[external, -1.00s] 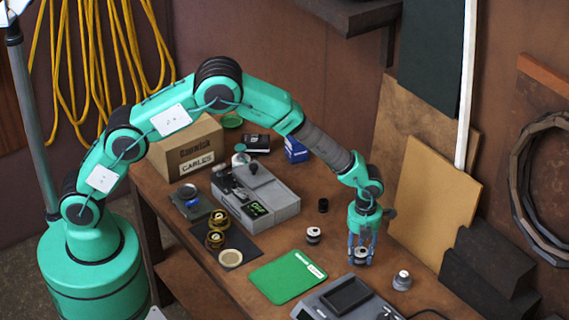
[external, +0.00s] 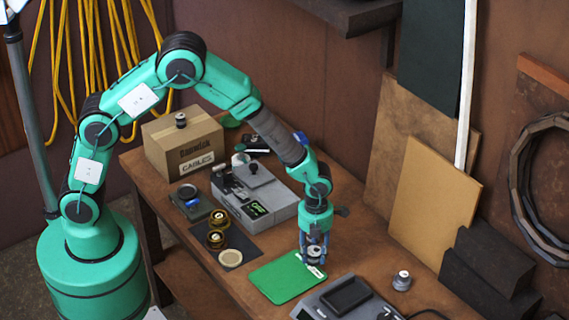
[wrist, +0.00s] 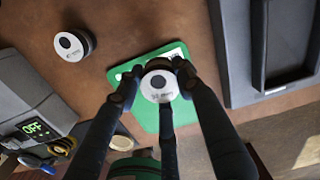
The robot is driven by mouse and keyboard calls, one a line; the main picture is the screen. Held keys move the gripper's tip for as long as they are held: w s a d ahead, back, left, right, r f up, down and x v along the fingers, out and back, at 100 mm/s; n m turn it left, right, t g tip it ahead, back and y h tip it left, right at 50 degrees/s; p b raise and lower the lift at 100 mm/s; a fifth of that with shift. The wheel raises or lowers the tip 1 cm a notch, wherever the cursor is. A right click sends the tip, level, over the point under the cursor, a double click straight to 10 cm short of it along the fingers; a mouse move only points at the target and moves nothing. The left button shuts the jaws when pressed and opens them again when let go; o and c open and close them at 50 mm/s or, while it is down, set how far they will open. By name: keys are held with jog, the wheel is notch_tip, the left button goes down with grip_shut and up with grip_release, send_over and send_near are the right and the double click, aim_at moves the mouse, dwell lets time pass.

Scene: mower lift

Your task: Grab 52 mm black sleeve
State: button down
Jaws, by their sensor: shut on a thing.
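My gripper (external: 314,254) is shut on a small dark sleeve (external: 314,252) with a white top face. In the wrist view the white top (wrist: 160,86) sits between my fingertips, with a dark rim around it; its print is too small to read. The sleeve is over the edge of the green mat (external: 287,277), by its white label. I cannot tell if it touches the mat. A second black sleeve with a white, marked top (wrist: 72,46) stands on the table in the wrist view; my arm hides it in the external view.
A grey piece with a white top (external: 402,281) stands at right. A grey device (external: 340,298) is at the front. A grey box with a green display (external: 262,195), brass pieces (external: 217,228) and a cardboard box (external: 186,148) with a small black piece on top (external: 181,120) are at left.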

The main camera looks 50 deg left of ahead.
jog(key=shift+s+a+r, duration=0.15)
jog(key=shift+s+a, duration=0.25)
jog(key=shift+s, duration=0.3)
